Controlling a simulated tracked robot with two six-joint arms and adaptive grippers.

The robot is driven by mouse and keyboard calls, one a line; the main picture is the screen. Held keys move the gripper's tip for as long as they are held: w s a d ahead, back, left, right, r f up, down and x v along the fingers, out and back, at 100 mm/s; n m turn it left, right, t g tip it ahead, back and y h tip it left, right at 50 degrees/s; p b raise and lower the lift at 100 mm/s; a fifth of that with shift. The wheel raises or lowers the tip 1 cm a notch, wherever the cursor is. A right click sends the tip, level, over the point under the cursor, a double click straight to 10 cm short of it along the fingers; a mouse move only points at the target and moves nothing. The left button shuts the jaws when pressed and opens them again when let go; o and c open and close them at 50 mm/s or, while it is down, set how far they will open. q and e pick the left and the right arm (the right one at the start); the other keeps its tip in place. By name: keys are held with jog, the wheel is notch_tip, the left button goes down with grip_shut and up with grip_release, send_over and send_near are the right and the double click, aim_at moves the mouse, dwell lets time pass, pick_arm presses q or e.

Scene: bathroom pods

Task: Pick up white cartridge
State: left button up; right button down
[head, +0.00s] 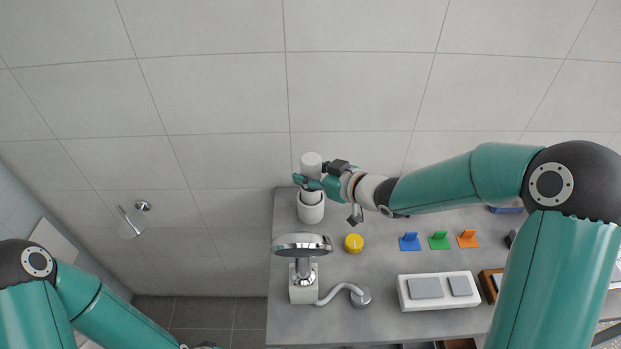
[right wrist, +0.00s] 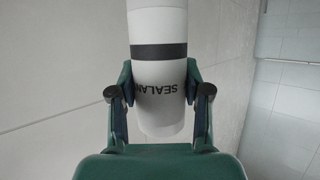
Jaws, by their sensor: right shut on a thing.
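The white cartridge (head: 311,163) is upright at the back left of the grey counter, at the white cup-like holder (head: 311,210). In the right wrist view the cartridge (right wrist: 158,30) has a dark band and the lettering "SEALAN". My right gripper (head: 311,183) is shut on the cartridge, with a finger on each side of it, as the right wrist view (right wrist: 158,92) shows. The cartridge's lower end is hidden in the head view, so I cannot tell whether it is clear of the holder. My left arm is at the lower left; its gripper is not clearly seen.
On the counter (head: 385,262) are a chrome shower head (head: 302,243) on a stand, a yellow round knob (head: 354,243), blue (head: 409,242), green (head: 439,241) and orange (head: 467,239) pieces, and a white tray (head: 437,302) with grey pads. The tiled wall rises behind.

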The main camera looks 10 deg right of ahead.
notch_tip(320, 180, up, 11)
jog(key=p, duration=0.4)
jog(key=shift+r+p, duration=0.35)
jog(key=shift+d+f, duration=0.15)
